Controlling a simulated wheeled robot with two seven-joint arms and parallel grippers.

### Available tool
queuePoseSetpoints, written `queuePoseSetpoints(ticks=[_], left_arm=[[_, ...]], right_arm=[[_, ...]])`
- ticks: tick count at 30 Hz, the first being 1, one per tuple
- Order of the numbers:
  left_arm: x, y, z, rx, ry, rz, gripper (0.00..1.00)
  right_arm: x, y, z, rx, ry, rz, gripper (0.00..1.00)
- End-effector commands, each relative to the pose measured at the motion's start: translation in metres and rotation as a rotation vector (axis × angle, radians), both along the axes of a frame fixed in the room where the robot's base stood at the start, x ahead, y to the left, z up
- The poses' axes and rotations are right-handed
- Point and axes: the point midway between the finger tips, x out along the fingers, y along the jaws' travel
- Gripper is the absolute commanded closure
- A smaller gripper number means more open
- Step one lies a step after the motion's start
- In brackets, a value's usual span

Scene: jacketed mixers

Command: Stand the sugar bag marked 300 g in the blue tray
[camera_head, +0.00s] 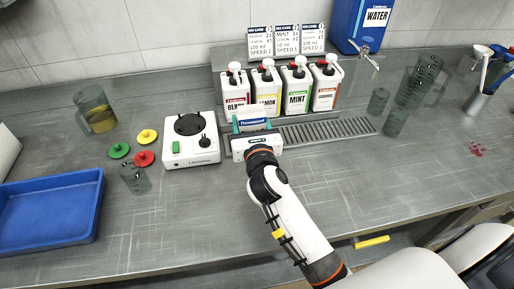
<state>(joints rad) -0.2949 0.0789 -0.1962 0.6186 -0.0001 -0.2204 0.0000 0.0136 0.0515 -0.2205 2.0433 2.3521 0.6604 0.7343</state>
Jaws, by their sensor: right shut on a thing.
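My right gripper (253,128) is beside the white appliance, in front of the row of bottles. It is shut on a small white bag with a blue label (254,116), which looks like a sugar bag. The bag shows just beyond the gripper body, and no 300 g mark can be read on it. Its lower part is hidden by the gripper. The blue tray (98,205) lies at the left front of the counter, far from the gripper, and its visible floor is empty. My left gripper is out of view.
The white appliance with a black disc (191,148) stands left of the gripper. Yellow (147,136), green and red lids and a clear cup (135,178) lie between it and the tray. A jug (97,112) stands behind. Bottles (297,90) stand close behind the bag. The front counter is clear.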

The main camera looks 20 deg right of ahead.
Motion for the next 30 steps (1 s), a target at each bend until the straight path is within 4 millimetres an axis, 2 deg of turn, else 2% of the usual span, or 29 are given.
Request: queuePoseSetpoints(ticks=[6, 9, 14, 21, 30], left_arm=[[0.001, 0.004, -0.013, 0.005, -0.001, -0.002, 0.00], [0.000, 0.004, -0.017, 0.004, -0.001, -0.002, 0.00], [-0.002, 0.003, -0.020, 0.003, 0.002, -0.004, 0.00], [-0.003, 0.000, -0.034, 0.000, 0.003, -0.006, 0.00], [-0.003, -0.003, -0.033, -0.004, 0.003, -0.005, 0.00]], right_arm=[[0.003, 0.000, -0.041, 0.002, 0.007, -0.006, 0.72], [0.003, 0.000, -0.054, 0.002, 0.005, -0.004, 0.72], [0.003, 0.000, -0.064, 0.001, 0.002, -0.005, 0.72], [0.003, 0.000, -0.097, 0.001, 0.003, -0.004, 0.72], [0.003, 0.000, -0.097, 0.000, 0.000, -0.003, 0.72]])
